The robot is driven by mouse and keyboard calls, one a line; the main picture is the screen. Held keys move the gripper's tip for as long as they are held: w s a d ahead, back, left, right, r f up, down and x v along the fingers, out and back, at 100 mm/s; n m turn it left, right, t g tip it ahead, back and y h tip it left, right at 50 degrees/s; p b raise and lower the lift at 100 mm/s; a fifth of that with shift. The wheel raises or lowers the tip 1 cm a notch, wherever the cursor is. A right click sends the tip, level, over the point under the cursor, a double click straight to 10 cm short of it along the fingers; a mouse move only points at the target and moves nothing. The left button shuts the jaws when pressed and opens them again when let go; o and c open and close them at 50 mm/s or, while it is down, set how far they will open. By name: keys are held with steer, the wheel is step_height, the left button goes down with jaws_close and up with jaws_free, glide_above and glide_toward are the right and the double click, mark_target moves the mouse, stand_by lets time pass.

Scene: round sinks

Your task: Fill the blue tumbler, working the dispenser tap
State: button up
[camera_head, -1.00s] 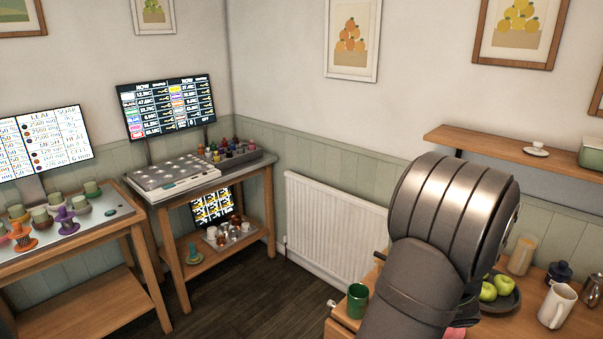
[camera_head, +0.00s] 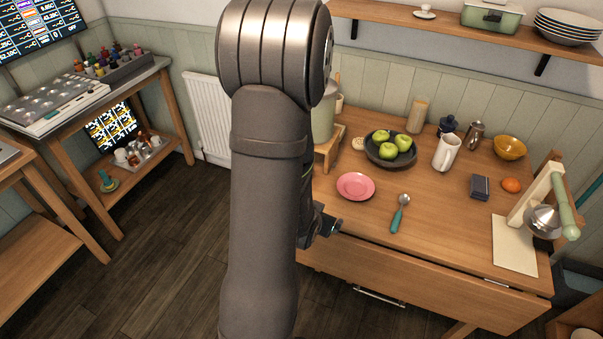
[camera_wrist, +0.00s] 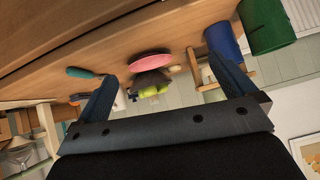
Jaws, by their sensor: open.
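The blue tumbler (camera_wrist: 225,48) shows in the wrist view, upper right, next to a green cup (camera_wrist: 266,24); my arm hides both in the head view. A pale container (camera_head: 323,120) on a wooden stand (camera_head: 331,148), which looks like the dispenser, is partly hidden behind my arm. I cannot make out its tap. My gripper (camera_head: 325,224) is over the table's near left edge. In the wrist view its fingers (camera_wrist: 162,68) are spread and empty, the right one near the tumbler in the picture; whether they touch I cannot tell.
A pink plate (camera_head: 356,187), a teal-handled spoon (camera_head: 399,214) and a dark bowl of apples (camera_head: 390,150) stand on the table. Behind are a white pitcher (camera_head: 447,152) and a yellow bowl (camera_head: 510,148). The front middle of the table is clear.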

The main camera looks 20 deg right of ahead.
steer(key=w+a+r+n+t, duration=0.1)
steer(key=a+r+n+t, duration=0.35)
steer(key=a, duration=0.25)
steer(key=x, duration=1)
steer(key=shift+w, duration=0.2)
steer(key=shift+s+r, duration=0.1)
steer(key=v, duration=0.9)
steer(key=shift+s+r, duration=0.25)
steer(key=shift+s, duration=0.1)
